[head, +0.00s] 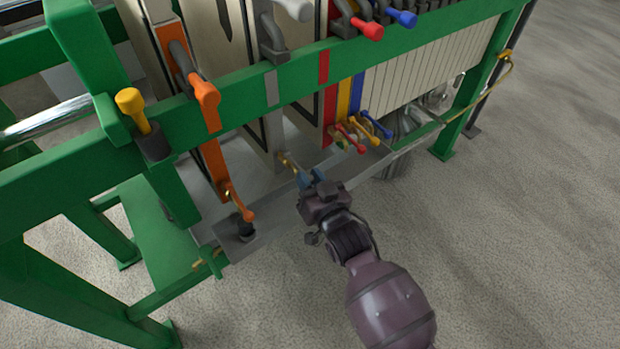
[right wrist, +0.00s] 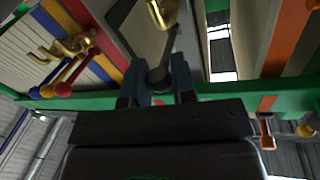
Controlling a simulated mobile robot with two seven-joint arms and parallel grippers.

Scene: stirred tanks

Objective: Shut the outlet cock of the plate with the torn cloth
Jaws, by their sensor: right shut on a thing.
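A dark slit (head: 223,18) shows on a pale cloth face between the orange-edged plate (head: 205,160) and the grey-edged plate (head: 273,120); I cannot tell for sure which plate bears it. The grey plate's brass outlet cock (head: 288,160) is partly hidden by my right gripper (head: 305,180). In the right wrist view, this cock's brass body (right wrist: 157,14) is above, and its grey lever knob (right wrist: 158,76) sits between the fingers of my right gripper (right wrist: 158,88), which is shut on it. My left gripper is not in view.
The orange-handled cock (head: 240,205) hangs to the left. Red, yellow and blue cock handles (head: 358,133) cluster to the right. A green rail (head: 240,105) runs above, and a grey trough (head: 330,165) lies below the plates.

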